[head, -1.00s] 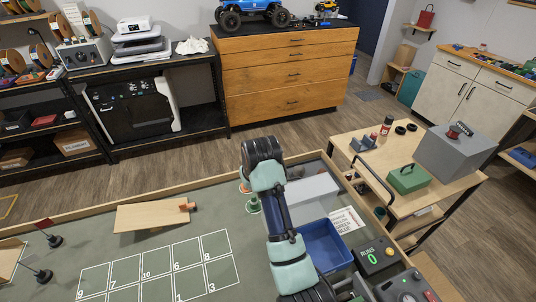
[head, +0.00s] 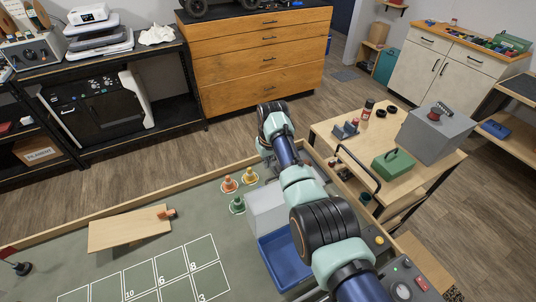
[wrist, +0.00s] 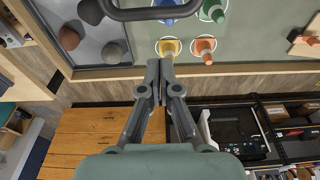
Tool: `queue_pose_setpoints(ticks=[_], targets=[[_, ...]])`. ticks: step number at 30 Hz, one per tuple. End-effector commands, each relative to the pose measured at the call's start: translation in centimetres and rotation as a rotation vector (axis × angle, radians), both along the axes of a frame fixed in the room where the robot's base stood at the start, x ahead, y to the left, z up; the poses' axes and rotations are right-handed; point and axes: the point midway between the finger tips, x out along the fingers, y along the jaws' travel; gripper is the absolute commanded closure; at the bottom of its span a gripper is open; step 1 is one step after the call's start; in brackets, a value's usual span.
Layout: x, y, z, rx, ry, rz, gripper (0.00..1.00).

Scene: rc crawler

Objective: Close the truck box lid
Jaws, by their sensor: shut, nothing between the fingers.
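My gripper (wrist: 157,92) is shut and empty in the wrist view, its fingertips over the wooden rim of the green work table. A black bar (wrist: 155,13) crosses the top of that view, apart from the fingertips. In the head view my gripper is hidden behind my arm.
Orange (head: 229,184), yellow (head: 249,176) and green (head: 237,205) cones stand beside the grey box. Dark rocks (wrist: 91,11) lie on a grey surface in the wrist view. A wooden ramp (head: 130,229) is at left. A cart (head: 325,128) with a green toolbox (head: 393,162) stands at right.

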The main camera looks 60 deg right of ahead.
Motion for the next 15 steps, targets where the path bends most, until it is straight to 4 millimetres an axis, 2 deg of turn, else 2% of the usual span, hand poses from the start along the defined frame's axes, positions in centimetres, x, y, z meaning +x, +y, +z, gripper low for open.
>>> queue_pose_setpoints(ticks=[3, 15], targets=[[0.2, -0.1, -1.9, 0.001, 0.002, 0.0, 1.0], [-2.0, 1.7, -1.0, -0.001, -0.002, 0.0, 1.0]])
